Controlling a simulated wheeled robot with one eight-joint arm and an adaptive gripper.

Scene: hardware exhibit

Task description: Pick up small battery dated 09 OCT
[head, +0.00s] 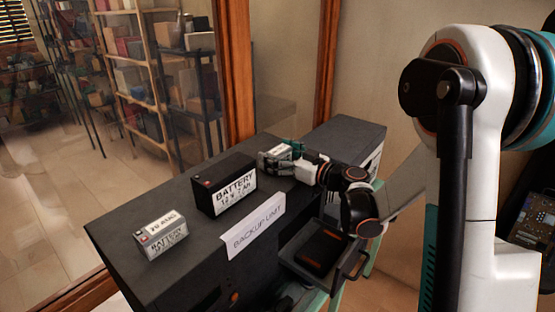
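A small grey battery (160,235) stands at the left end of the dark cabinet top; its top label seems to read "20 AUG". A second small light-coloured object, apparently another small battery (279,151), sits on the cabinet toward the back right, at my gripper. Its date cannot be read and its lower part is hidden. My gripper (277,156) reaches in from the right, with its fingers at this object. Whether the fingers touch or grip it cannot be told.
A larger black battery (224,184) stands between the two small ones on the cabinet (190,262). A "BACKUP UNIT" sign (253,228) hangs over the front edge. An open drawer (345,268) below holds a dark orange-trimmed item. Glass stands behind.

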